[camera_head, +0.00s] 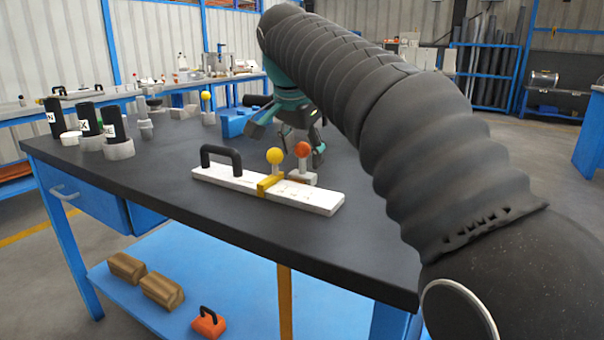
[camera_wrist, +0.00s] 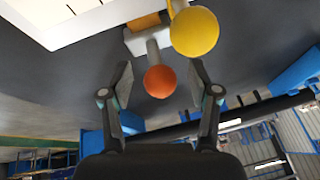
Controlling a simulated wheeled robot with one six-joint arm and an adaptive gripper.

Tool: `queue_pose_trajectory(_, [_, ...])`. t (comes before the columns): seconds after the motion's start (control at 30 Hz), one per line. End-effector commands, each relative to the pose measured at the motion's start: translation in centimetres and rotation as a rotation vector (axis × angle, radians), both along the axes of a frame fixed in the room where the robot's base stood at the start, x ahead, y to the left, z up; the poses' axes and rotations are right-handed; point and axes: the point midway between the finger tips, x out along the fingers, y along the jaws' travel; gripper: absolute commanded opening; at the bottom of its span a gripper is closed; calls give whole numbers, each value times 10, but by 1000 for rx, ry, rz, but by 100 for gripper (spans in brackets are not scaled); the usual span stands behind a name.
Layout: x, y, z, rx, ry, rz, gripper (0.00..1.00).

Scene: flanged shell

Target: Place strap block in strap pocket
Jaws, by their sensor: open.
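A yellow block (camera_head: 268,186) with a yellow ball knob (camera_head: 275,155) lies across a long white plate (camera_head: 228,182). Just to its right, a small grey-white block (camera_head: 303,176) carries an orange ball knob (camera_head: 302,149) on a stem. I cannot tell which is the strap block, and no strap pocket can be made out. My gripper (camera_head: 288,143) is open behind the knobs. In the wrist view, the orange knob (camera_wrist: 160,81) shows between the fingertips of my gripper (camera_wrist: 160,78), with no grip visible. The yellow knob (camera_wrist: 194,31) is beyond the fingertips, up and right.
A black handle (camera_head: 221,159) rises from the plate's left end. Dark cylinders in light holders (camera_head: 117,131) stand at the table's left. A yellow-topped pin (camera_head: 206,101) and a blue block (camera_head: 236,122) stand farther back. The dark tabletop's (camera_head: 165,205) front left is clear.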

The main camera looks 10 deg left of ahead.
Motion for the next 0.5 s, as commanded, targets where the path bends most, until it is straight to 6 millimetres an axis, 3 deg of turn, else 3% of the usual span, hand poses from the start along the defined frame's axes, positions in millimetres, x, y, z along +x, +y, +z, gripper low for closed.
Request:
queue_pose_trajectory(0.17, [0,0,0,1,-1,0,61])
queue_pose_trajectory(0.43, [0,0,0,1,-1,0,0])
queue_pose_trajectory(0.5, [0,0,1,0,-1,0,0])
